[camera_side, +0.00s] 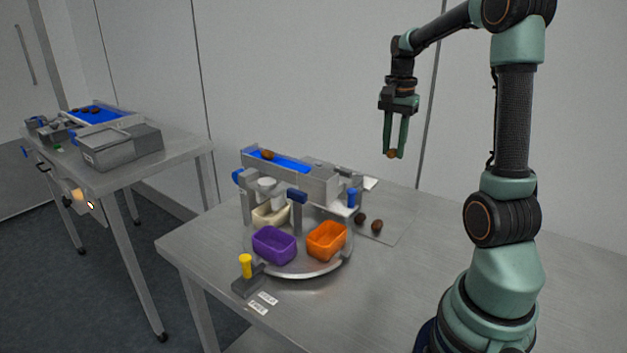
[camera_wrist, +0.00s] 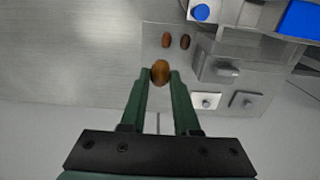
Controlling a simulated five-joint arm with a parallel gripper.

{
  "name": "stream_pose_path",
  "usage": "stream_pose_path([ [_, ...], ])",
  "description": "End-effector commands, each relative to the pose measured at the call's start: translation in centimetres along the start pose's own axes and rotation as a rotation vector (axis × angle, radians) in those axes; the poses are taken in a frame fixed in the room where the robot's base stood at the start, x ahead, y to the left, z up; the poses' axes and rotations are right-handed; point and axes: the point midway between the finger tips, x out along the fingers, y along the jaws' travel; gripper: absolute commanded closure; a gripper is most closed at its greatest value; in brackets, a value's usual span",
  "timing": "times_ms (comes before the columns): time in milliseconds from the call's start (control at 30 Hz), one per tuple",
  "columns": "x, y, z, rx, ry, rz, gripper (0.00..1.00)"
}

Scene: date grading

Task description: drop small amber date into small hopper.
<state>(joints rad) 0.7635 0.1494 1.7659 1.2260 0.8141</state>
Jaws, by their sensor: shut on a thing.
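My gripper (camera_side: 396,154) is shut on an amber-brown date (camera_wrist: 160,72), held between the fingertips, high above the back of the table. The date also shows in the side view (camera_side: 391,154). Three open containers stand on a round metal turntable (camera_side: 300,268), below and left of my gripper: a purple one (camera_side: 274,246), an orange one (camera_side: 327,242) and a cream one (camera_side: 268,216), partly hidden behind a post. I cannot tell which of these, if any, is the small hopper. My gripper is well apart from all of them.
Two darker dates (camera_side: 377,226) lie on a thin plate (camera_side: 398,234) right of the turntable. A blue-belted conveyor (camera_side: 290,163) carrying a date stands behind the containers. A yellow-topped post (camera_side: 246,266) stands at the front. The table's right side is clear.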

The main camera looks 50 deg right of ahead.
Motion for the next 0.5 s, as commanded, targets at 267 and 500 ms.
stream_pose_path([
  [267,-3.4,-8.9,2.6,-0.007,0.0,-0.001,0.97],
  [500,-5.3,-13.6,5.6,-0.004,0.0,0.001,0.97],
])
